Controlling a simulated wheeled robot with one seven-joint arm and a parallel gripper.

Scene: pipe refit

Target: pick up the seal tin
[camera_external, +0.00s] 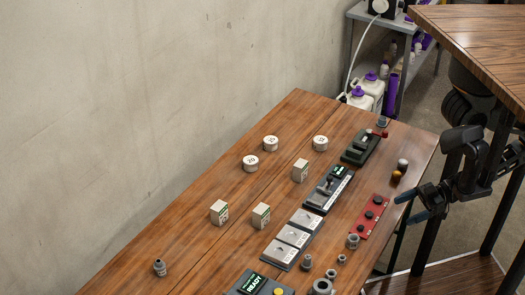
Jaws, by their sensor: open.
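Three round white tins with dark printed labels stand on the wooden table: a left tin (250,163), a middle tin (271,143) and a right tin (320,143). The labels are too small to read surely, so I cannot tell which is the seal tin. My gripper (402,210) is at the right, beside the table's right edge. Its two blue-tipped fingers are apart, pointing left, with nothing between them. It is well away from all three tins.
Small white boxes (219,212) stand in front of the tins. A dark green clamp-like device (362,148), grey plates (292,237), a red strip (369,216) and metal fittings (353,241) line the table's right side. The table's left part is mostly clear beside the wall.

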